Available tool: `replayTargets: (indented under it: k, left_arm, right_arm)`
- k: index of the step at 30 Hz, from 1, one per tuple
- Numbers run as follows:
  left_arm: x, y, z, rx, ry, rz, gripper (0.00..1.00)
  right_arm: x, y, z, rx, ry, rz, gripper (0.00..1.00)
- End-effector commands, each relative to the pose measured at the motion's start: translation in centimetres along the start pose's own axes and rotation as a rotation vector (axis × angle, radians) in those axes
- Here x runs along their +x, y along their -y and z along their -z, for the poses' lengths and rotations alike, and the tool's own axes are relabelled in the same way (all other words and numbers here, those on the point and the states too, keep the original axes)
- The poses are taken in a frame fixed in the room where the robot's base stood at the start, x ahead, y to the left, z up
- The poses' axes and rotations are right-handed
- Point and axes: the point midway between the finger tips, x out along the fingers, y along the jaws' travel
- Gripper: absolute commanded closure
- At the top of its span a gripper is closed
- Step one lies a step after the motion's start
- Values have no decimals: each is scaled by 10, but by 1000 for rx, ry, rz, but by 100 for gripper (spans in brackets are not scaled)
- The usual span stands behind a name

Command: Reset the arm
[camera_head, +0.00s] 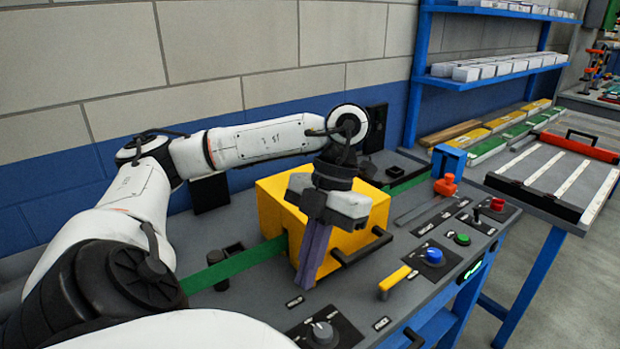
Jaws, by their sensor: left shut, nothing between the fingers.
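My left arm (255,143) is white with black joints and reaches in from the left over the workbench. Its gripper (307,281) hangs down in front of the yellow box-shaped machine (275,208). The purple fingers are together with nothing between them, and their tips are low over the grey bench panel (262,301). I cannot tell whether the tips touch the panel. The gripper and wrist hide part of the yellow machine's front. My right gripper is not in view.
A green strip (238,266) runs through the machine. The bench holds a yellow lever (395,279), a blue button (433,254), a green button (462,239), a red button (497,204) and a dark knob (322,331). A blue shelf (480,79) stands behind. A wall is close behind the arm.

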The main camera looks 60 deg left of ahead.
Motion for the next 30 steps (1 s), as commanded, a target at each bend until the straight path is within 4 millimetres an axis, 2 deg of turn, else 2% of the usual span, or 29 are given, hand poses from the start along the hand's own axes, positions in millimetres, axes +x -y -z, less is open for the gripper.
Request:
replayTargets:
  k: [3, 23, 26, 30]
  left_arm:
    - [-6, 1, 0, 1, 0, 0, 100]
    - [-5, 1, 0, 0, 0, -1, 100]
    - [0, 0, -1, 0, -1, -2, 100]
    - [18, -2, -2, 0, -3, -3, 100]
  right_arm:
    - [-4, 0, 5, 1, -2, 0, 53]
    - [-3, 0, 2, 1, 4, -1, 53]
    - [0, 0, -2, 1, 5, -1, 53]
    - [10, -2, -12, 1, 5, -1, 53]
